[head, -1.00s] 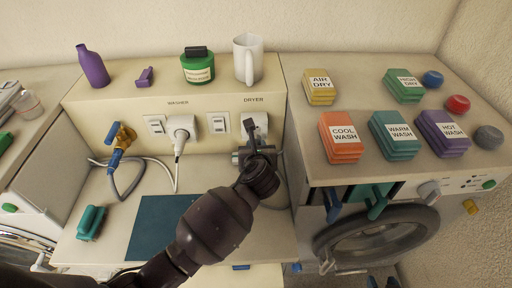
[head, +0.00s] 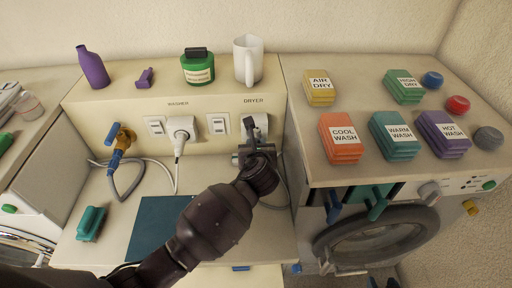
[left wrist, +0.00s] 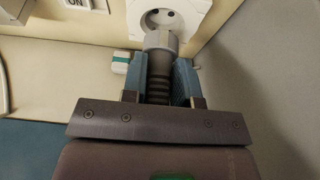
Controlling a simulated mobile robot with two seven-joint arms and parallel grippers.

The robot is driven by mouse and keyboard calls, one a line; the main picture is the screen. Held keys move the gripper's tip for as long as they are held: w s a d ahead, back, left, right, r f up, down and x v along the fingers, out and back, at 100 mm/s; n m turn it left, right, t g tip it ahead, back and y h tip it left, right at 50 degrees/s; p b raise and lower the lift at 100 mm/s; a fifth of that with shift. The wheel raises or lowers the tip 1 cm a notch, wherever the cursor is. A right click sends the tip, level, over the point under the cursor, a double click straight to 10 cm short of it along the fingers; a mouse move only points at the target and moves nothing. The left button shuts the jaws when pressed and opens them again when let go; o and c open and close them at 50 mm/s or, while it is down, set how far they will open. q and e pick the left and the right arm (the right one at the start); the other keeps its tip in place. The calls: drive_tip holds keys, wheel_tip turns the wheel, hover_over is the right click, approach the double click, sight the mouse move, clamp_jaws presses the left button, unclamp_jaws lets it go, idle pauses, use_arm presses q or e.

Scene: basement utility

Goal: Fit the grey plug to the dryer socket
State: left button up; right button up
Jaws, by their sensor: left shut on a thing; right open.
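The grey plug (left wrist: 161,42) is between the blue fingers of my left gripper (left wrist: 160,72), its front end toward the dryer socket (left wrist: 170,14). In the left wrist view the socket's holes show just above the plug. I cannot tell whether the plug touches the socket face. In the head view my left gripper (head: 256,152) is at the dryer socket (head: 262,122) under the DRYER label, and the arm hides much of the plug. My right gripper (head: 382,282) is open and empty at the bottom edge, cut off by the frame.
A white plug (head: 182,128) fills the washer socket to the left. Switches (head: 218,124) sit beside the sockets. A white mug (head: 248,60) and green jar (head: 198,67) stand on the ledge above. Coloured labelled blocks (head: 395,137) lie on the machine top to the right.

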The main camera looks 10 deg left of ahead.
sight(255, 136)
use_arm(q)
drive_tip(key=shift+w+a, duration=0.2)
drive_tip(key=shift+w, duration=0.7)
drive_tip(key=shift+w+a, duration=0.2)
drive_tip(key=shift+w, duration=0.7)
drive_tip(key=o, duration=1)
drive_tip(key=shift+s, duration=0.1)
drive_tip(key=v, duration=1)
drive_tip(key=shift+s+d+r, duration=0.1)
drive_tip(key=shift+s+r, duration=0.1)
drive_tip(key=shift+s, duration=0.1)
